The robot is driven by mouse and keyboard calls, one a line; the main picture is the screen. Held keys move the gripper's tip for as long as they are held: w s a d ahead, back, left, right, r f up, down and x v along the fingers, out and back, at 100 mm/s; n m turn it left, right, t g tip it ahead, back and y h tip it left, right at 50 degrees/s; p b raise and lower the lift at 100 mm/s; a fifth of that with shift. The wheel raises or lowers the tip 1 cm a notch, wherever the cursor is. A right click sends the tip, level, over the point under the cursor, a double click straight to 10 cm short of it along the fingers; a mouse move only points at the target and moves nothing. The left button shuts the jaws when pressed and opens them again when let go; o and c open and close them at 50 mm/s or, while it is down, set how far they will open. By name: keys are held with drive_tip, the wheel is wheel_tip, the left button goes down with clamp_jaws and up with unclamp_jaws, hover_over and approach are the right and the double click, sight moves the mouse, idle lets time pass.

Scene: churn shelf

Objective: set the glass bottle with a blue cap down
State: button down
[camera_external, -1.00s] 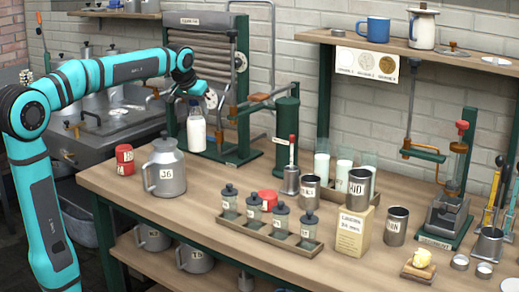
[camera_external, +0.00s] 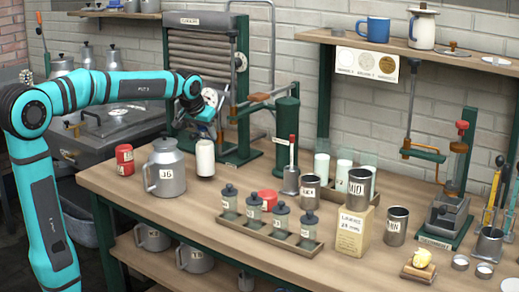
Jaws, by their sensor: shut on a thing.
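The glass bottle (camera_external: 205,160), white with its contents, hangs upright below my gripper (camera_external: 204,120) at the back left of the workbench (camera_external: 130,190). My gripper is shut on its top, and the fingers largely hide the blue cap. The bottle's base appears at or just above the bench top; I cannot tell whether it touches. It is just right of the grey jug marked J6 (camera_external: 165,170), with a small gap in the picture.
A green-framed roller machine (camera_external: 207,60) stands behind the bottle. A red tin (camera_external: 124,160) is left of the jug. A wooden tray of small lidded jars (camera_external: 255,232) lies in front to the right. Bare bench shows between jug and tray.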

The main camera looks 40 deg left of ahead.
drive_tip(key=shift+f, duration=1)
drive_tip(key=c, duration=0.9)
unclamp_jaws()
drive_tip(key=shift+f, duration=0.1)
drive_tip(key=shift+c, duration=0.2)
drive_tip(key=v, duration=1.2)
